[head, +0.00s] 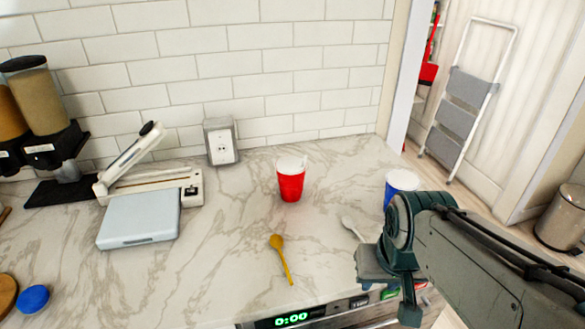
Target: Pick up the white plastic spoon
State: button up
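The white plastic spoon (350,226) lies on the marble counter, right of the middle in the head view. Its bowl end points up and left. The lower end of its handle stops close to my gripper and may be partly hidden behind it. My gripper (374,266) is at the lower right, just below and right of the spoon in the picture, near the counter's front edge. Its fingers are seen from behind and above, partly covered by my arm. I cannot tell whether they are open or shut, or whether they touch the spoon.
A yellow spoon (280,256) lies left of the white one. A red cup (291,183) stands behind, and a blue cup (400,183) stands behind my arm. An appliance with a green display (292,319) is below the front edge.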

aim_at(349, 222)
jog(key=u, duration=0.25)
jog(key=k, duration=0.55)
jog(key=u, duration=0.5)
jog(key=k, duration=0.7)
jog(key=z, duration=0.55)
jog(key=i, duration=0.7)
jog(key=z, duration=0.75)
jog(key=i, duration=0.65)
